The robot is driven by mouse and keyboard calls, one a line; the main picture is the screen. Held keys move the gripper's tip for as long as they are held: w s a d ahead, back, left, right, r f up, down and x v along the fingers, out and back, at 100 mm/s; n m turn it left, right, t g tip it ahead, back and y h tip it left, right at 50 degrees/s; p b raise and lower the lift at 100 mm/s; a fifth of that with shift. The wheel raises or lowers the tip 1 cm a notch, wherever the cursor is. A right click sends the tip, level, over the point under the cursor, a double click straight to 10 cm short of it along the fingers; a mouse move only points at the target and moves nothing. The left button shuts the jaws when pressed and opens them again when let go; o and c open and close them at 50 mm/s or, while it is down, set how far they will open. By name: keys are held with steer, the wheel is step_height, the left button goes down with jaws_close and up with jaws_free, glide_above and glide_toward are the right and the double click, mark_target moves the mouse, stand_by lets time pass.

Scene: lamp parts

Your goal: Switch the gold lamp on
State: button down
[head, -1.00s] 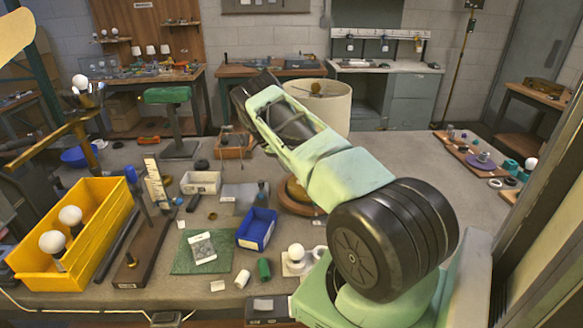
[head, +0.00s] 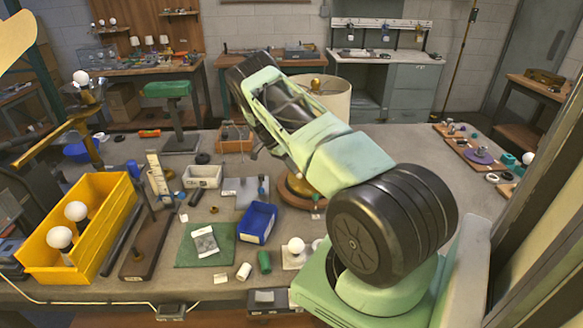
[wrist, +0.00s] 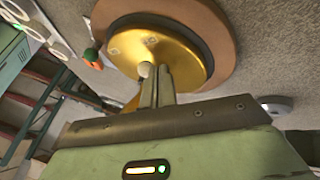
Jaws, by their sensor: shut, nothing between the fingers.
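The gold lamp stands on the bench behind my arm. Its pale cream shade (head: 331,100) and round brown base (head: 293,190) show in the head view, with my arm hiding much of it. The shade shows no clear glow. In the wrist view its gold disc (wrist: 185,50) sits on the brown base (wrist: 212,18). A small pale round knob (wrist: 145,69) shows by the disc's near edge. My gripper (wrist: 157,72) is shut and empty, its fingertips at or just beside the knob; I cannot tell whether they touch. My gripper is hidden in the head view.
A blue bin (head: 258,223), a white bin (head: 203,176) and a wooden box (head: 235,138) stand left of the lamp. A yellow crate (head: 112,222) with bulbs is at far left. The bench (head: 420,165) right of the lamp is fairly clear.

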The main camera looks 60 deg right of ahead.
steer(key=shift+s+a+n, duration=0.2)
steer(key=shift+a+n, duration=0.1)
steer(key=shift+n, duration=0.3)
steer(key=shift+s+a+n+t+h+b, duration=0.25)
steer(key=shift+a+n+t+h+b, duration=0.2)
steer(key=shift+n+h, duration=0.15)
steer(key=n, duration=0.1)
steer(key=s+a+n+h+b, duration=0.1)
steer(key=shift+s+f+n+t, duration=0.1)
steer(key=shift+s+n+t, duration=0.05)
steer(key=shift+n+t, duration=0.2)
steer(key=shift+s+a+n+t+h+b, duration=0.25)
steer(key=shift+s+n+t+b, duration=0.2)
steer(key=shift+n, duration=0.2)
steer(key=shift+s+a+n+t+h+b, duration=0.15)
steer(key=shift+s+n+t+h+b, duration=0.15)
steer(key=shift+n+b, duration=0.25)
steer(key=shift+s+a+n+t+h+b, duration=0.15)
steer(key=shift+s+n+t+h+b, duration=0.25)
steer(key=shift+n, duration=0.45)
steer(key=shift+s, duration=0.1)
